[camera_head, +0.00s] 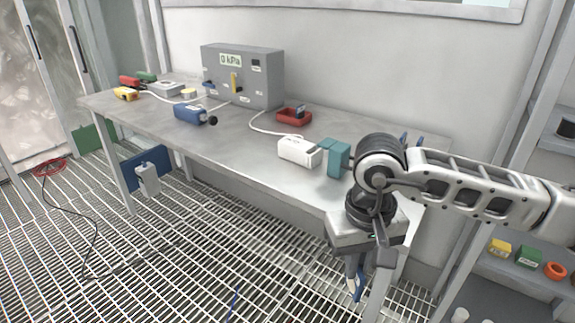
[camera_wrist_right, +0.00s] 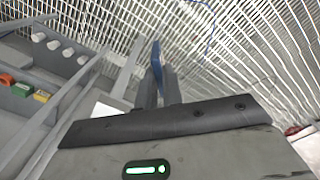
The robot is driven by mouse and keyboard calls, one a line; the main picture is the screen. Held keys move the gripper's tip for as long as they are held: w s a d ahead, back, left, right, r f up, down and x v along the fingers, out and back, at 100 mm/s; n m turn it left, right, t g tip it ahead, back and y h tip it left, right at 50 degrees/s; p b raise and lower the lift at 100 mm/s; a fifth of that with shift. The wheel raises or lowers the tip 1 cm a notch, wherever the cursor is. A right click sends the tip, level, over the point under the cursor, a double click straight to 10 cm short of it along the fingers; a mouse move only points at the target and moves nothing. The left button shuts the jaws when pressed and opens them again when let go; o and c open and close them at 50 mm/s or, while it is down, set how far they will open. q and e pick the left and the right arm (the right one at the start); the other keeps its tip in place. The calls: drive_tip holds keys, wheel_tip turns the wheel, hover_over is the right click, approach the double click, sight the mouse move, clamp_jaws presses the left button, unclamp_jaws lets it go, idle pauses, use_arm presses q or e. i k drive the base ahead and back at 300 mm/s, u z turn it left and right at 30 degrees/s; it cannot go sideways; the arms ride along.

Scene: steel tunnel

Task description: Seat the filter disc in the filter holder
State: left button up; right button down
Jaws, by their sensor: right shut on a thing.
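My right gripper (camera_head: 356,283) points down in front of the table's near right end. In the right wrist view its fingers (camera_wrist_right: 158,88) are closed on a thin blue piece (camera_wrist_right: 156,56), seen nearly edge-on. The blue piece also shows at the fingertips in the head view (camera_head: 359,287). It may be the filter disc, but its face is hidden. No part is clearly marked as the filter holder. A white block (camera_head: 298,151) with teal pieces (camera_head: 338,158) beside it lies on the table, left of my right arm. My left gripper is not in view.
A grey gauge box (camera_head: 243,75) reading 0 kPa stands at the back of the table (camera_head: 150,112). A red tray (camera_head: 293,116) and a blue device (camera_head: 189,113) lie near it. Shelves with coloured parts (camera_head: 528,257) stand at right. The grating floor is largely open.

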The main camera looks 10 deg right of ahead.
sight(313, 161)
drive_tip(key=u, duration=1.15)
drive_tip(key=i, duration=0.95)
drive_tip(key=z, duration=0.5)
